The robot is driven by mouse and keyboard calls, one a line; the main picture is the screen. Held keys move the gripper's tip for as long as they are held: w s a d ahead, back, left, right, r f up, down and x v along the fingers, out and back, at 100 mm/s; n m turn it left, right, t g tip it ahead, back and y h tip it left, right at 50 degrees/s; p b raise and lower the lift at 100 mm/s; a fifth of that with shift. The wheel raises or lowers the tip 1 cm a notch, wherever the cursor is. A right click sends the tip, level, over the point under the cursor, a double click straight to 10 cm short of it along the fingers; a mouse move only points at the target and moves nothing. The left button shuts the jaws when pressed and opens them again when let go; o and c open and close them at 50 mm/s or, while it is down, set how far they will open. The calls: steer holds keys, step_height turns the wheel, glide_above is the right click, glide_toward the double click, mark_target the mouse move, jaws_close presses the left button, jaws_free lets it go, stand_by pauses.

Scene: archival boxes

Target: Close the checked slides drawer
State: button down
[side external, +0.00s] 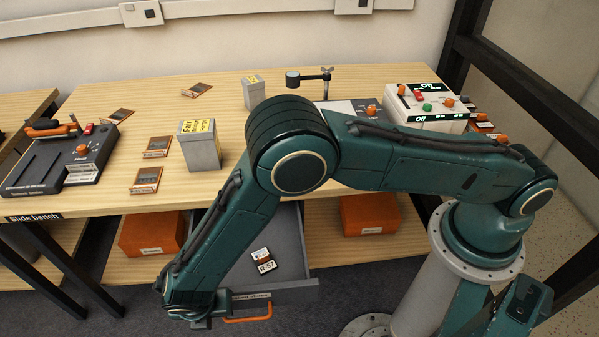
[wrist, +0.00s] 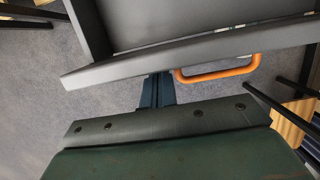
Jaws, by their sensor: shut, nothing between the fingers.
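The grey drawer (side external: 290,228) under the slide bench is pulled open. Two small labelled slides (side external: 265,267) lie inside it. An orange handle (side external: 248,319) is on its front; in the wrist view the handle (wrist: 222,74) is right of my fingers. My gripper (wrist: 157,79) is shut and empty, with its fingertips at the outer face of the drawer front (wrist: 125,68), left of the handle. I cannot tell whether they touch it. In the side view my arm hides the drawer's left part and most of my fingers.
Orange boxes (side external: 152,233) and (side external: 370,215) sit on the lower shelf either side of the drawer. The bench top (side external: 110,190) holds slides, grey boxes (side external: 200,150) and devices. Dark bench legs (side external: 75,270) stand at left. Carpet lies below.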

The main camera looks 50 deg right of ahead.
steer(key=w+d, duration=1.4)
stand_by(0.4)
steer(key=shift+s+a, duration=0.35)
steer(key=shift+a, duration=0.05)
steer(key=shift+s+a, duration=1.05)
steer(key=shift+s, duration=0.05)
steer(key=v, duration=1)
steer(key=s+d+f+t+h, duration=0.1)
steer(key=s+d, duration=0.3)
steer(key=s, duration=0.4)
steer(key=s+d+f+t+h, duration=0.2)
steer(key=s+d, duration=0.3)
steer(key=s, duration=0.4)
steer(key=shift+s+t+h, duration=0.2)
steer(key=shift+t+h, duration=0.5)
